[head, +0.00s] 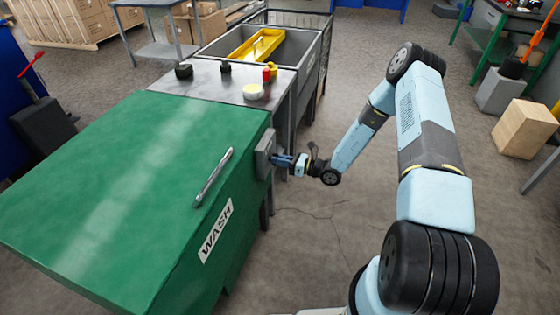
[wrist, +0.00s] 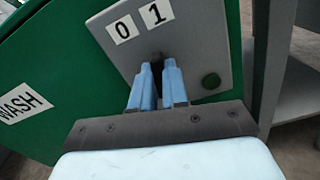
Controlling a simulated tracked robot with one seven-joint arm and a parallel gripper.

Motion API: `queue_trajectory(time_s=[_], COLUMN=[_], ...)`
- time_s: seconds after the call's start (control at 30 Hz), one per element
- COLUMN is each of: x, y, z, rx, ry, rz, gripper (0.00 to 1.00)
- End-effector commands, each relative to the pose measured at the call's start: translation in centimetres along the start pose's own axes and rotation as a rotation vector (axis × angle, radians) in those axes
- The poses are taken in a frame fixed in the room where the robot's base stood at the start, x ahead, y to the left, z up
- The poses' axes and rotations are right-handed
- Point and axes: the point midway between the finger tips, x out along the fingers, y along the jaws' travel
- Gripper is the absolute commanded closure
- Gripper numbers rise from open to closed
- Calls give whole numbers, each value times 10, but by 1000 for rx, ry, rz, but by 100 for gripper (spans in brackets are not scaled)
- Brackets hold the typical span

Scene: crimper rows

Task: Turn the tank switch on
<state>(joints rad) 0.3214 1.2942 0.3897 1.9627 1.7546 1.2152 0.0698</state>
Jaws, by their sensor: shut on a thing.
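The green tank (head: 120,170) with a white WASH label (head: 216,231) fills the left of the head view. A grey switch box (head: 264,153) is on its right side. In the wrist view its grey panel (wrist: 190,45) bears a 0 label (wrist: 123,28) and a 1 label (wrist: 157,13). A dark switch knob (wrist: 157,58) shows below the labels, between my blue fingertips. My gripper (wrist: 158,68) is shut on it; it also shows at the box in the head view (head: 280,160). The fingers hide most of the knob, so I cannot tell which label it points to.
A metal bar handle (head: 213,177) is on the tank lid. A grey bench (head: 225,88) with small items and a sink (head: 300,50) stand behind the tank. The floor right of the tank is open.

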Motion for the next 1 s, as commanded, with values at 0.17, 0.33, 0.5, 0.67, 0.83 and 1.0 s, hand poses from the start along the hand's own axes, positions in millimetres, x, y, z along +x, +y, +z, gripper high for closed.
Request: queue_trajectory(time_s=[0.17, 0.33, 0.5, 0.67, 0.83, 1.0], x=[2, 2, 2, 2, 2, 1], y=[1, 1, 0, 0, -1, -1], z=[0, 1, 0, 0, 1, 1], rx=[132, 225, 283, 309, 318, 317], ry=[-2, -3, -2, -2, -2, -2], rz=[3, 4, 4, 3, 3, 2], gripper=[100, 100, 100, 100, 100, 100])
